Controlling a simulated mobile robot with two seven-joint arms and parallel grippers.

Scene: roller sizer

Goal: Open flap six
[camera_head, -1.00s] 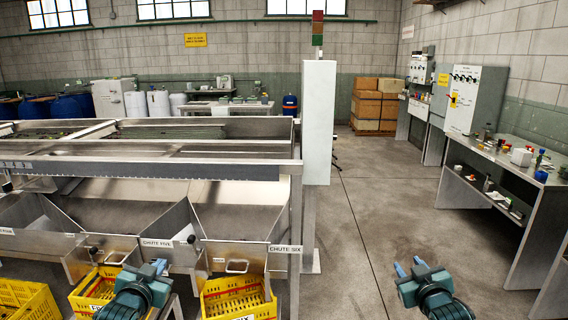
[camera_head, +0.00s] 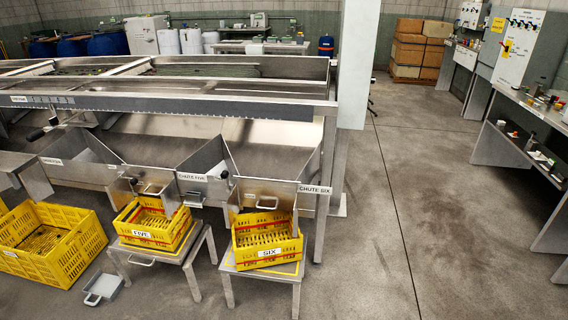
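Chute six is at the right end of the steel machine, marked by a "CHUTE SIX" label (camera_head: 315,190). Flap six (camera_head: 262,192) is a metal plate with a loop handle at the mouth of that chute; it appears shut. The yellow crate marked SIX (camera_head: 268,247) sits below it on a small metal stand (camera_head: 227,268). A small dark knob (camera_head: 225,175) is at the chute's left side. Neither of my grippers is in view.
The yellow crate marked FIVE (camera_head: 152,232) stands on its own stand to the left. A larger yellow crate (camera_head: 60,250) and a grey scoop-like tray (camera_head: 102,288) are on the floor. Open floor (camera_head: 400,230) lies to the right, before a side bench (camera_head: 535,110).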

